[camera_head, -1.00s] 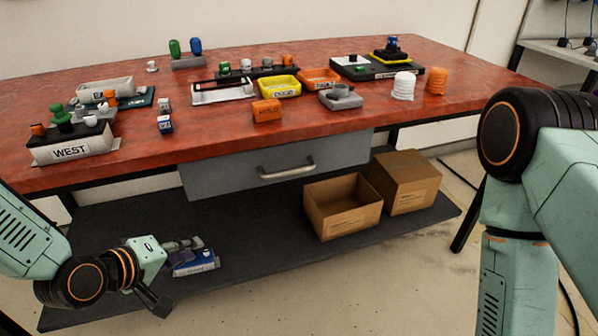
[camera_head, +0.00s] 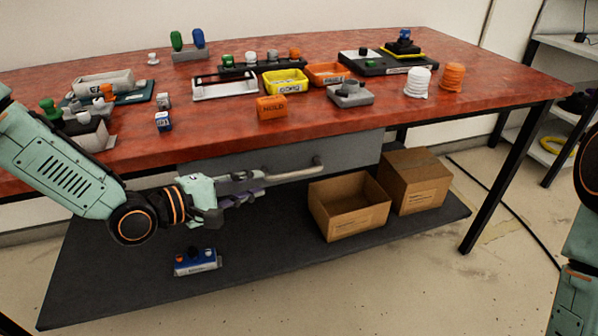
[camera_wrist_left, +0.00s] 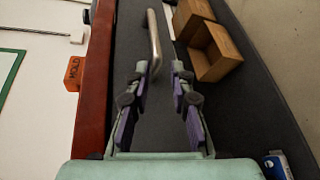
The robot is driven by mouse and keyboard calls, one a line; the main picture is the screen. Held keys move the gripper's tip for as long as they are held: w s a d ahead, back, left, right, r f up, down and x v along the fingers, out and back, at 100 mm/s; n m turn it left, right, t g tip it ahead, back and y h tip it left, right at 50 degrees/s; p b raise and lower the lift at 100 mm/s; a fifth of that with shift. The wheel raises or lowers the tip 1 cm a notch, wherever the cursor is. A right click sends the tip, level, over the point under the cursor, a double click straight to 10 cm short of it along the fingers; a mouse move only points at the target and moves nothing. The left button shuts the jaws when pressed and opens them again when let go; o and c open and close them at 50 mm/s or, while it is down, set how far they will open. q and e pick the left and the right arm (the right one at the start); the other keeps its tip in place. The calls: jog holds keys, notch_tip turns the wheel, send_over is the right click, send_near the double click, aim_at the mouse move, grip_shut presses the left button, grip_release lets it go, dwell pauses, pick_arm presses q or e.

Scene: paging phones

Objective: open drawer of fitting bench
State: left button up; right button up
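The grey drawer (camera_head: 352,149) sits under the red top of the fitting bench (camera_head: 330,118) and looks shut. Its metal bar handle (camera_head: 300,174) runs across the front; in the left wrist view the handle (camera_wrist_left: 154,42) shows just ahead of the fingers. My left gripper (camera_head: 258,189) is in front of the drawer, at the left end of the handle in the head view. In the left wrist view my left gripper (camera_wrist_left: 159,72) is open and empty, its fingertips apart near the handle's near end. My right gripper is out of view.
An open cardboard box (camera_head: 348,218) and another box (camera_head: 414,182) stand on the dark lower shelf (camera_head: 270,260). A blue item (camera_head: 197,262) lies on that shelf. Trays, an orange block (camera_head: 271,107) and spools (camera_head: 418,82) cover the bench top.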

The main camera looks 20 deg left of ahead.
aim_at(278, 179)
pick_arm(q)
jog(key=shift+d+r+n+h, duration=0.35)
jog(key=shift+d+n, duration=0.15)
jog(key=shift+d, duration=0.1)
jog(key=shift+a+n, duration=0.1)
jog(key=shift+n, duration=0.5)
jog(key=shift+w+d+f+b, duration=0.25)
jog(key=shift+w+d+b, duration=0.15)
jog(key=shift+b, duration=0.15)
jog(key=b+x, duration=0.2)
jog(key=x, duration=0.1)
jog(key=shift+w+d+f, duration=0.1)
jog(key=shift+w+d, duration=0.05)
jog(key=shift+w, duration=0.05)
jog(key=shift+b+x, duration=0.75)
jog(key=shift+x, duration=0.75)
grip_shut()
